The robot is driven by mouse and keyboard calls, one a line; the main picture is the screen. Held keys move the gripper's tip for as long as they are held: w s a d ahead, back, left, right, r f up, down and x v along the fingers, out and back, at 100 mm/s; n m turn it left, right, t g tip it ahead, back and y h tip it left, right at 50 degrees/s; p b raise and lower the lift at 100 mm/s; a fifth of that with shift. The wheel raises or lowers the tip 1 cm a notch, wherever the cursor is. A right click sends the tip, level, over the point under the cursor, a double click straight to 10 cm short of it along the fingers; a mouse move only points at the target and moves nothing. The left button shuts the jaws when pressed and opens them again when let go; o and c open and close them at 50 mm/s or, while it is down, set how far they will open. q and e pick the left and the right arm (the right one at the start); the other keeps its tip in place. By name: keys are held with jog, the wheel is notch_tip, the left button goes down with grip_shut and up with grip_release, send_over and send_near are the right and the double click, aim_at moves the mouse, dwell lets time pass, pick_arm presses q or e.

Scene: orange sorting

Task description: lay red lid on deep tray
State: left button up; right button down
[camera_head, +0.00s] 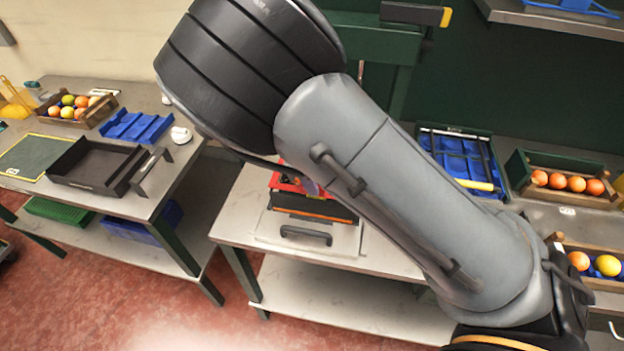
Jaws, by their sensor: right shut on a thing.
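The red lid (283,182) shows as a small red patch at the dark tray (312,208) on the middle table. This looks like the deep tray; it has an orange strip and a dark handle (305,237) in front. My right gripper (311,187) is mostly hidden behind my large grey arm, with only a small part showing by the lid. It is shut on the red lid. I cannot tell whether the lid touches the tray. My left gripper is not in view.
A black tray (82,184) and a blue rack (137,124) lie on the left table. Crates of oranges stand at far left (72,122) and right (560,197). A blue tray (425,140) lies behind my arm. The middle table's left front (235,222) is bare.

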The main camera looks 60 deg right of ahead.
dwell(0.4)
jog(key=shift+p, duration=0.35)
jog(key=c, duration=1)
grip_release()
notch_tip(320, 180, up, 3)
jog(key=p, duration=0.3)
notch_tip(320, 180, up, 6)
jog(key=p, duration=0.5)
jog(key=shift+p, duration=0.35)
jog(key=shift+s, duration=0.1)
